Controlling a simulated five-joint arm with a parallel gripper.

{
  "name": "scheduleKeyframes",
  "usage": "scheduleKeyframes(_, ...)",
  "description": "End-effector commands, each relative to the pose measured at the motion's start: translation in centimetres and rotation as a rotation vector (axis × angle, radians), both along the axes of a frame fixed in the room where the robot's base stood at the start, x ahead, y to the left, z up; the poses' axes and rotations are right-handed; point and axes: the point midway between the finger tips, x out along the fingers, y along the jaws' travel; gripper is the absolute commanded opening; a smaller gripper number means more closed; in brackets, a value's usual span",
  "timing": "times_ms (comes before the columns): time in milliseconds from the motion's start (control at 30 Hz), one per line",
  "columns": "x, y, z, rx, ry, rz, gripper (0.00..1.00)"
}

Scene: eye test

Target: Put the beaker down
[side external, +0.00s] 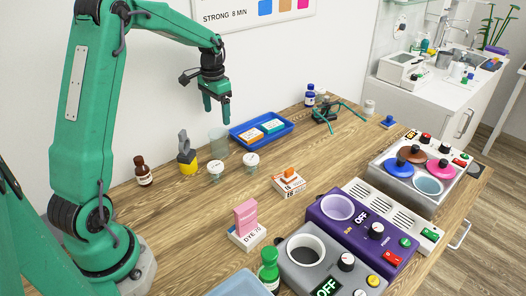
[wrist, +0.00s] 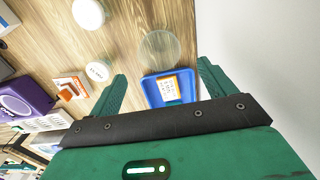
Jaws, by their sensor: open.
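A clear beaker (side external: 218,142) stands upright on the wooden table, left of the blue tray, in the side view. In the wrist view the beaker (wrist: 160,48) shows as a transparent round shape beyond my fingertips. My gripper (side external: 216,108) is in the air above the beaker and the tray's left end, apart from both. In the wrist view my gripper (wrist: 163,73) has its two green fingers spread wide with nothing held between them.
The blue tray (side external: 236,134) holds two small boxes. Two white-lidded jars (side external: 216,170) (side external: 251,161), a yellow-based item (side external: 187,167) and a brown bottle (side external: 142,173) stand nearby. A purple heater unit (side external: 335,235) is at front right. A white wall (side external: 270,70) rises behind.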

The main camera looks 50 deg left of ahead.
Motion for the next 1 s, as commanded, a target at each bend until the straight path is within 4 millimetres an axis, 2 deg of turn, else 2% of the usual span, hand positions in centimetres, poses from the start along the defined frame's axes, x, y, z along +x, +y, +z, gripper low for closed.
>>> scheduleKeyframes(233,-0.4,-1.4,1.5,0.011,-0.022,-0.002,0.83)
scheduleKeyframes(467,-2.0,-5.1,5.1,0.034,-0.082,-0.004,0.83)
scheduleKeyframes(700,-5.0,-9.8,8.6,0.052,-0.163,-0.005,0.83)
scheduleKeyframes(1000,-9.8,-14.8,11.4,0.057,-0.268,-0.004,0.83)
